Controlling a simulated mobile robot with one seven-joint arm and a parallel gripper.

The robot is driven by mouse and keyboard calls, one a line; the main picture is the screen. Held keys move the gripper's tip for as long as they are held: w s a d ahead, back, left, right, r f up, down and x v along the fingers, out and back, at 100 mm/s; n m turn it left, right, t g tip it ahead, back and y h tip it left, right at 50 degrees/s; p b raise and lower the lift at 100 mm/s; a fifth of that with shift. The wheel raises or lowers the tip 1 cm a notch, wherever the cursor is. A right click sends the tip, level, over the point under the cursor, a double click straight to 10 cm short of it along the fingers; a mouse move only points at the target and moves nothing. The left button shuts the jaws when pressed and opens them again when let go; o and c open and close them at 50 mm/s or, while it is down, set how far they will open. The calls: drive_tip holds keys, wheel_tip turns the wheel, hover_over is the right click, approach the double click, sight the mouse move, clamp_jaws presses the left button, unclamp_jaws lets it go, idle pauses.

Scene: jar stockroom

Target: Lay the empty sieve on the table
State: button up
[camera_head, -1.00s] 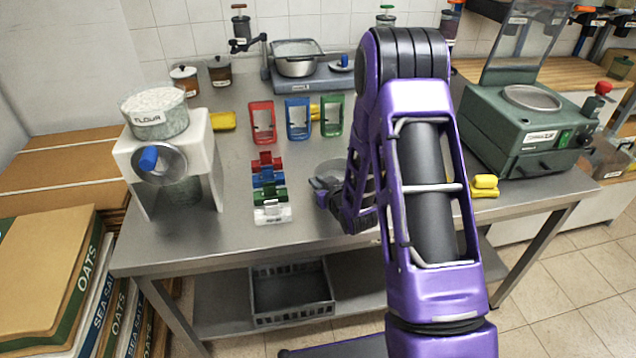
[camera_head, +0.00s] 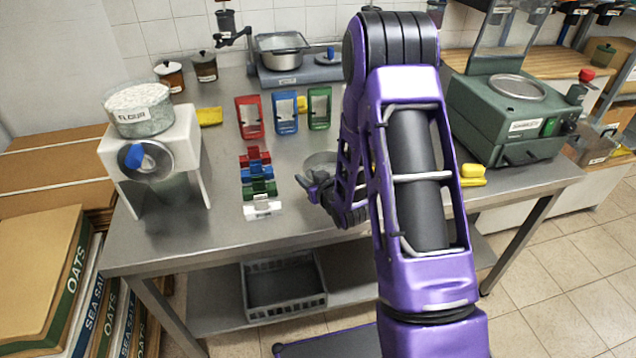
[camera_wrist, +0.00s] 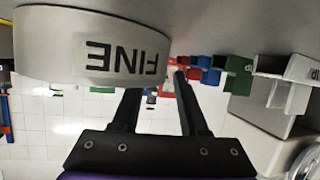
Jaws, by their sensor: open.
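The sieve is a round grey drum that shows in the wrist view (camera_wrist: 95,45) at the upper left, its label FINE upside down. In the head view the sieve (camera_head: 320,159) appears on the steel table (camera_head: 225,222), partly hidden behind my gripper and arm. No contents can be made out in it. My gripper (camera_head: 308,184) is low over the table, just on the near side of the sieve. In the wrist view my gripper (camera_wrist: 158,88) has its two fingers apart with nothing held between them. The left finger's tip overlaps the sieve's edge; I cannot tell whether they touch.
Coloured clips (camera_head: 258,173) stand left of my gripper, with red, blue and green holders (camera_head: 286,113) behind. A flour mill (camera_head: 150,165) is at the left, a green machine (camera_head: 508,115) at the right. A yellow object (camera_head: 471,175) lies near the right edge. The table's front left is clear.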

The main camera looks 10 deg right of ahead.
drive_tip(key=v, duration=1)
drive_tip(key=shift+s+d, duration=0.1)
drive_tip(key=shift+s, duration=0.25)
